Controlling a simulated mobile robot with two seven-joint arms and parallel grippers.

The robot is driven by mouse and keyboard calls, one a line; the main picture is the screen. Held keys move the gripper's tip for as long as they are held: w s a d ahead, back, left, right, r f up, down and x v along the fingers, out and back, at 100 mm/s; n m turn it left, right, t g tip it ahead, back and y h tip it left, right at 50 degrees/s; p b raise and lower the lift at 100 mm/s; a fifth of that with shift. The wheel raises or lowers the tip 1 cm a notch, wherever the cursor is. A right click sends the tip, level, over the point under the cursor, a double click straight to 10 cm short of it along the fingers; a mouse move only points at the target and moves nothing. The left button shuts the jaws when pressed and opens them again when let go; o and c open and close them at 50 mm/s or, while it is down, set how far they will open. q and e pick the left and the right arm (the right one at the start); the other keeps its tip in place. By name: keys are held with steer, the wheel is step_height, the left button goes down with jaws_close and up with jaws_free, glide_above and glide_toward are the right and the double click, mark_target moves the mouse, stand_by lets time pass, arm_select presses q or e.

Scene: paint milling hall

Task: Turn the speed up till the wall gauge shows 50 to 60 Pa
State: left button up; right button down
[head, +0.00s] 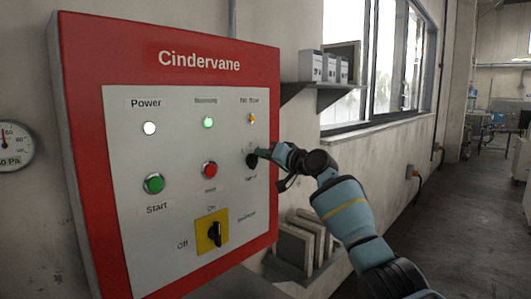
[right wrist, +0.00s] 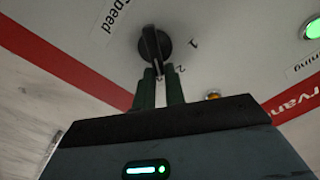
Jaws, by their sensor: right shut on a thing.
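The black speed knob (head: 252,160) is on the right side of the red and grey Cindervane panel (head: 120,235). My right gripper (head: 263,153) is shut on the knob. In the right wrist view the fingertips (right wrist: 159,72) hold the lower end of the knob's grip bar (right wrist: 153,42), near the printed 2; the word Speed is beside it. The round wall gauge (head: 14,146), marked Pa, is cut off by the left edge of the head view. Its red needle points roughly straight up; the exact reading is unclear. My left gripper is not in view.
The Running lamp (head: 208,122) glows green. A green Start button (head: 154,183), a red button (head: 210,169) and a yellow-backed rotary switch (head: 213,233) are to the left of the knob. Shelves with boxes (head: 322,67) and panels (head: 297,245) are on the wall at right.

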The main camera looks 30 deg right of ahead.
steer(key=shift+d+m, duration=0.2)
steer(key=shift+m, duration=0.8)
steer(key=c, duration=1.5)
jaws_free()
steer(key=shift+f, duration=0.1)
steer(key=shift+o, duration=0.2)
steer(key=v, duration=0.7)
steer(key=shift+s+d, duration=0.15)
steer(key=shift+s, duration=0.2)
